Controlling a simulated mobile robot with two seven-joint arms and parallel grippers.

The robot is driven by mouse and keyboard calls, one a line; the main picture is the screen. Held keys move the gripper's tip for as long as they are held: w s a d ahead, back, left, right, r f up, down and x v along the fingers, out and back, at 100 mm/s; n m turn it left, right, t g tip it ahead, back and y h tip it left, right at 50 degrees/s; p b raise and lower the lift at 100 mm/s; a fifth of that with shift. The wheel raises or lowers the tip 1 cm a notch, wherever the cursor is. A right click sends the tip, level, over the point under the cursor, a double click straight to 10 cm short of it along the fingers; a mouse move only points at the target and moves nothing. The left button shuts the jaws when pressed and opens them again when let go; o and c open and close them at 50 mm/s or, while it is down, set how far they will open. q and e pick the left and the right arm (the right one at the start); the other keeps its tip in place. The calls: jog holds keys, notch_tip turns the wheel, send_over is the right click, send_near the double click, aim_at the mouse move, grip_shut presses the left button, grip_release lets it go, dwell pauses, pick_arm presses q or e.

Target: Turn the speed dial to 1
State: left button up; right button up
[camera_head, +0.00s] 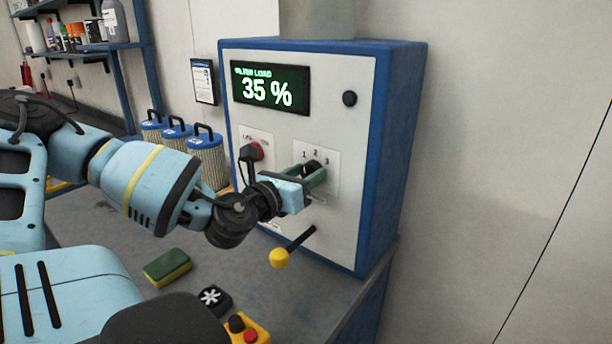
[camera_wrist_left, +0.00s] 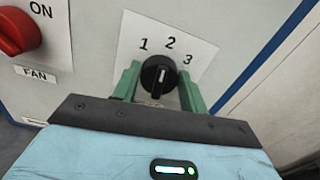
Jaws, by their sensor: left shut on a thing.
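The speed dial (camera_head: 312,166) is a black round knob on a white plate marked 1, 2 and 3, on the front of the grey and blue cabinet. It also shows in the left wrist view (camera_wrist_left: 159,74), with a pale line on its face; which number it points to is hard to tell. My left gripper (camera_head: 311,174) is at the dial, its green fingers on either side of the knob and shut on it. The fingers partly cover the dial in the head view. My right gripper is not in view.
A red fan switch (camera_head: 252,152) sits left of the dial, also in the left wrist view (camera_wrist_left: 14,31). A yellow-ended lever (camera_head: 280,257) sticks out below. A green and yellow sponge (camera_head: 167,267) lies on the bench. The display (camera_head: 270,88) reads 35 %.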

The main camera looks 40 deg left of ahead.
pick_arm(q)
jog(key=shift+f+n, duration=0.1)
jog(key=shift+n, duration=0.8)
jog(key=shift+a+n+b, duration=0.1)
jog(key=shift+n+b, duration=0.2)
jog(key=shift+n, duration=0.9)
jog(key=n, duration=0.2)
jog(key=shift+n, duration=0.6)
jog(key=o, duration=0.9)
jog(key=shift+o, duration=0.3)
